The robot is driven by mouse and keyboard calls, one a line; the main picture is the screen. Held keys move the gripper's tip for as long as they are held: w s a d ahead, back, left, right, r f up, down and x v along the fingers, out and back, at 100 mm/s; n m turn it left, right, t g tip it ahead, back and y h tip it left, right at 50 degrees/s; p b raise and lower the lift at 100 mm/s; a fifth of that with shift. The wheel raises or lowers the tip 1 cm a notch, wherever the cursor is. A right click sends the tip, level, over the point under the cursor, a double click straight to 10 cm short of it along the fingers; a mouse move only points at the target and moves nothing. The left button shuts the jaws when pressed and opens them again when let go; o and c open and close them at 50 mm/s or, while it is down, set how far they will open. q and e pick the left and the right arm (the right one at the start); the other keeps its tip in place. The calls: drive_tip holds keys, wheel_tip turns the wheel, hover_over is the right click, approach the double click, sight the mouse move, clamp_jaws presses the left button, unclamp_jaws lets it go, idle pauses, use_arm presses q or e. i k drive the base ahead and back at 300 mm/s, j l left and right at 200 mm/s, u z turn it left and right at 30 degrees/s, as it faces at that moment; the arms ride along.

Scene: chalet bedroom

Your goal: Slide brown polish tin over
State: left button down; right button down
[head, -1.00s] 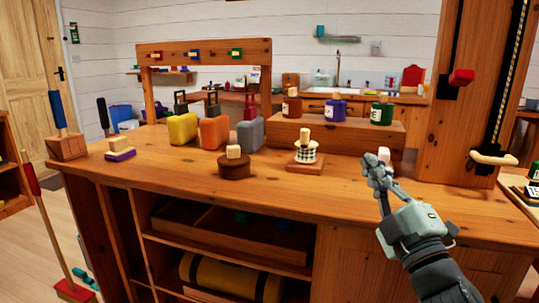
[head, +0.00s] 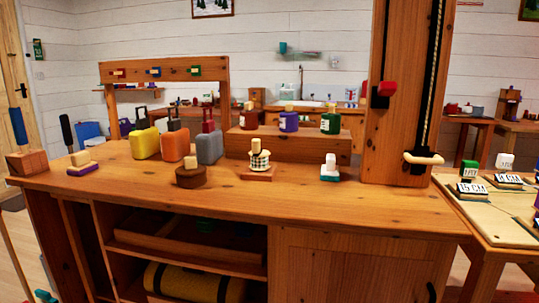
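The brown polish tin (head: 191,180) is a low round tin with a pale wooden knob on top. It sits upright on the wooden workbench (head: 310,207), in front of the orange and grey containers. Neither of my grippers shows in the head view.
Left of the tin is a purple-based block (head: 82,170). Right of it are a checkered pot (head: 259,160) on a wooden base and a white-and-teal piece (head: 330,173). Behind stand yellow (head: 145,144), orange (head: 174,146) and grey (head: 209,147) containers. The bench front is clear.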

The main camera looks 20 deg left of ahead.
sight(193, 183)
drive_tip(key=j+z, duration=0.6)
drive_tip(key=z, duration=0.15)
drive_tip(key=j+z, duration=0.35)
drive_tip(key=k+j+z, duration=0.15)
drive_tip(key=j, duration=0.2)
drive_tip(key=k+j+z, duration=0.1)
drive_tip(key=j, duration=0.25)
drive_tip(key=k+j+z, duration=0.15)
drive_tip(key=j, duration=0.15)
